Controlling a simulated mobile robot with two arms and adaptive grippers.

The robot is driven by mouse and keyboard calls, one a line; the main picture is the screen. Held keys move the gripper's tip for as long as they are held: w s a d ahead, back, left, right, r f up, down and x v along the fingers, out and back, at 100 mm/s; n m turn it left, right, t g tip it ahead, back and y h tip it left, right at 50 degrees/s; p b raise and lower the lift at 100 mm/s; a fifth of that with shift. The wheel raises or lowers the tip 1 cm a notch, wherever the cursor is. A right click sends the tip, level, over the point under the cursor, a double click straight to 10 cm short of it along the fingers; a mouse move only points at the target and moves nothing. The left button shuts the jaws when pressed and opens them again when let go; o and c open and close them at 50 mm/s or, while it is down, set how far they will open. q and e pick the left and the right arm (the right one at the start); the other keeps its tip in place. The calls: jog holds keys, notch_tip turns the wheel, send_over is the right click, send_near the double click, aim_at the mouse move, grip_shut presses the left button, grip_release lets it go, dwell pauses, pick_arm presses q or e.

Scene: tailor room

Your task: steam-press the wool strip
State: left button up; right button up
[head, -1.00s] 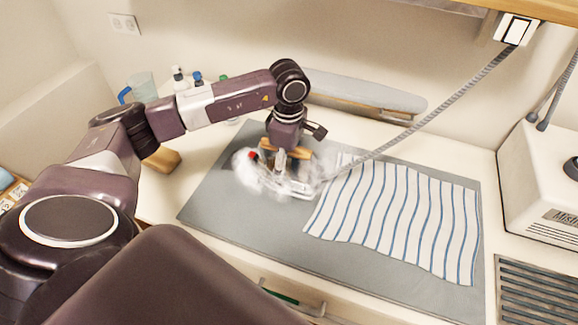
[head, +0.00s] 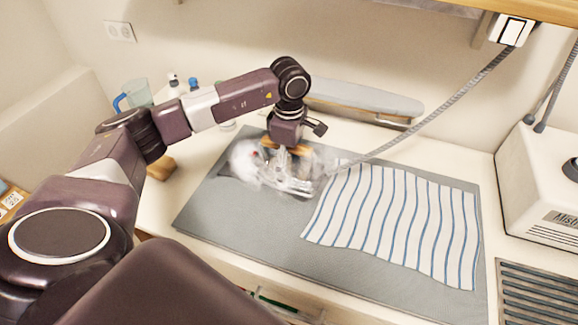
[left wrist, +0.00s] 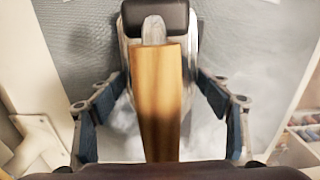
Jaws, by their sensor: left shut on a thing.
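My left gripper (head: 286,146) is shut on the wooden handle of a steam iron (head: 290,182). The iron sits low over the grey pressing mat (head: 250,230), left of the striped cloth, with white steam around it. In the left wrist view the wooden handle (left wrist: 160,95) runs between my fingers, above the iron's metal body. I cannot make out the wool strip for sure; a dark edge shows left of the iron, and the iron and steam hide what lies under them. My right gripper is not in view.
A white cloth with blue stripes (head: 400,220) lies on the mat's right part. A grey hose (head: 430,115) runs from the iron up to the wall shelf. A sleeve board (head: 365,97) stands behind, a white machine (head: 545,190) at right. The mat's front left is bare.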

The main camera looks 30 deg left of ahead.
aim_at(268, 160)
pick_arm(q)
jog(key=shift+a+r, duration=0.1)
jog(key=shift+a, duration=0.05)
jog(key=shift+s+a+b, duration=0.2)
jog(key=shift+a, duration=0.7)
jog(key=shift+s+a+b, duration=0.2)
jog(key=shift+s+a, duration=0.05)
jog(key=shift+a, duration=0.7)
jog(key=shift+s+a+b, duration=0.2)
jog(key=shift+a, duration=0.7)
jog(key=shift+s+a+b, duration=0.2)
jog(key=shift+a, duration=0.75)
jog(key=shift+s+a+b, duration=0.2)
jog(key=shift+s+a, duration=0.05)
jog(key=shift+a, duration=0.65)
jog(key=shift+s+a+b, duration=0.2)
jog(key=shift+a, duration=0.75)
jog(key=shift+s, duration=0.1)
jog(key=shift+s+d, duration=0.15)
jog(key=shift+s, duration=0.45)
jog(key=shift+s+d, duration=0.15)
jog(key=shift+s, duration=0.45)
jog(key=shift+r, duration=0.2)
